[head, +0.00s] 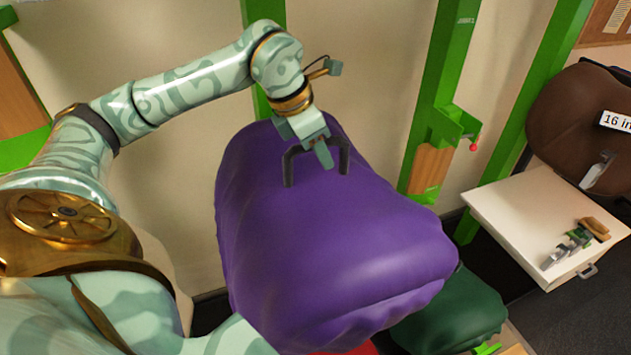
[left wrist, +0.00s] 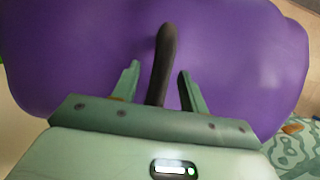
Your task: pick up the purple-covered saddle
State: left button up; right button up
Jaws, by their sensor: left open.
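The purple-covered saddle (head: 330,240) is a large, rounded, wrinkled bundle in the middle of the head view. It also fills most of the left wrist view (left wrist: 70,50). A dark arched handle (head: 289,168) stands up from its top. My left gripper (head: 322,160) is above the saddle at the middle of this handle, pointing down. In the left wrist view the handle (left wrist: 163,55) runs between the two open fingers, with a visible gap on each side. I cannot tell how deep the handle sits between them. My right gripper is in neither view.
A dark green covered bundle (head: 455,310) sits just right of the purple one. Green posts (head: 440,90) stand behind. At right, a white surface (head: 510,215) holds small tools, beside a brown saddle (head: 575,110) labelled "16 in". A red patch (head: 350,348) shows below the purple cover.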

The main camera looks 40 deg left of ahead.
pick_arm(q)
jog(key=shift+w+a+f, duration=0.15)
jog(key=shift+w+f, duration=0.35)
jog(key=shift+f, duration=0.25)
jog(key=shift+s+d+r, duration=0.2)
jog(key=shift+d, duration=0.05)
jog(key=shift+c, duration=0.2)
jog(key=shift+s+d+r, duration=0.1)
jog(key=shift+s, duration=0.05)
jog(key=c, duration=0.5)
grip_shut()
